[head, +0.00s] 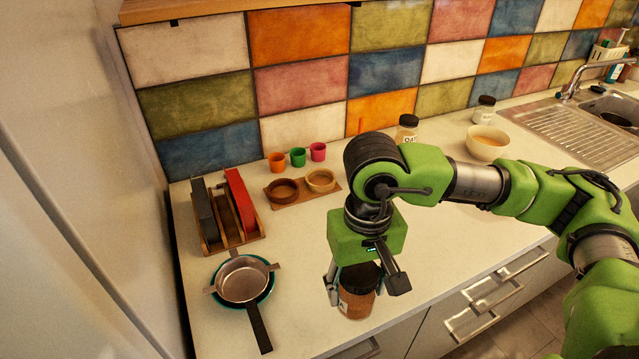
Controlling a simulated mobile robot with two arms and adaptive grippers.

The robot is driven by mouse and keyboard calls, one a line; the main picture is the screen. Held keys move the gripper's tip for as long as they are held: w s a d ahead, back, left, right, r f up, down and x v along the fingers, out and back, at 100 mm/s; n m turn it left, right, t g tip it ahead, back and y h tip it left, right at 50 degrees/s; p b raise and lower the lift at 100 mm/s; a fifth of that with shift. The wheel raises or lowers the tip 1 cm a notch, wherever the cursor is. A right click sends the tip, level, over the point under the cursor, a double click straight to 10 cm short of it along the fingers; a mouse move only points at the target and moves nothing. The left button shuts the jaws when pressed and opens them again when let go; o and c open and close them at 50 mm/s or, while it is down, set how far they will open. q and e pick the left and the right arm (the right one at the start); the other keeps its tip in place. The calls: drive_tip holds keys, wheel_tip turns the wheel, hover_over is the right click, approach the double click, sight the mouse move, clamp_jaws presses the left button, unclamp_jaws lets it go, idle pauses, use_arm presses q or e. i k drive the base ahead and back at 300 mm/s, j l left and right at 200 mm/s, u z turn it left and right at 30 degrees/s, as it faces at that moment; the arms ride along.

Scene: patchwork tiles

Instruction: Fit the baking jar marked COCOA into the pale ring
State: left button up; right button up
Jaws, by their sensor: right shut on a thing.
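My right gripper (364,284) points down and is shut on a jar (357,302) with brown contents and a dark lid. The jar looks upright near the counter's front edge; I cannot tell whether it touches the counter. Its pale label is mostly hidden, so I cannot read the name. The pale ring (320,187) lies on a small wooden board (291,203) farther back and to the left of the gripper. The ring looks empty. A darker brown ring (283,191) sits to its left on the same board. My left gripper is out of view.
Orange (277,163), green (298,158) and pink (318,152) cups stand behind the board. A rack (225,226) and stacked pans (243,283) stand at left. A labelled jar (408,122), another jar (484,108) and a bowl (487,149) stand at the back right.

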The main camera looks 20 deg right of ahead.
sight(282, 193)
drive_tip(key=i+l+u, duration=0.1)
drive_tip(key=l+u, duration=1)
